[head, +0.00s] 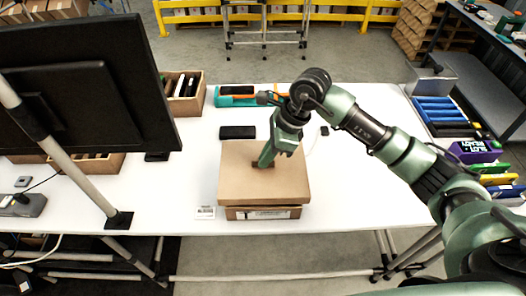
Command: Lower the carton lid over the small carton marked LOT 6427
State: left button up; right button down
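A brown carton lid (240,186) sits level over the small carton (238,214), whose front shows below the lid's front edge with a white label on it. The label's print is too small to read. My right gripper (262,163) reaches down onto the lid's top near its middle, at a small dark brown grip piece. Its fingers are partly hidden by the wrist, so I cannot tell whether they are closed on it. Whether the lid rests on the carton or hangs slightly above it is unclear. My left gripper is out of view.
A black monitor (90,85) on a pole blocks the left side. A black flat device (238,132) lies behind the carton, and a small white label card (205,212) lies left of it. Blue trays (436,110) and coloured bins (478,152) stand at the right.

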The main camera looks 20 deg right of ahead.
aim_at(268, 167)
jog(key=shift+f, duration=0.5)
jog(key=shift+b+x, duration=0.5)
jog(key=shift+x, duration=0.4)
jog(key=shift+s+d+f, duration=0.1)
jog(key=shift+d+f, duration=0.1)
jog(key=shift+f, duration=0.2)
notch_tip(268, 167, down, 2)
jog(key=b, duration=0.3)
jog(key=shift+f, duration=0.3)
pick_arm(q)
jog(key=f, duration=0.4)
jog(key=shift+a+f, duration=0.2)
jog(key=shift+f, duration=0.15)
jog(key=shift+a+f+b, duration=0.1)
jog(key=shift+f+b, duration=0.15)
jog(key=shift+b, duration=0.3)
pick_arm(e)
jog(key=shift+f, duration=0.2)
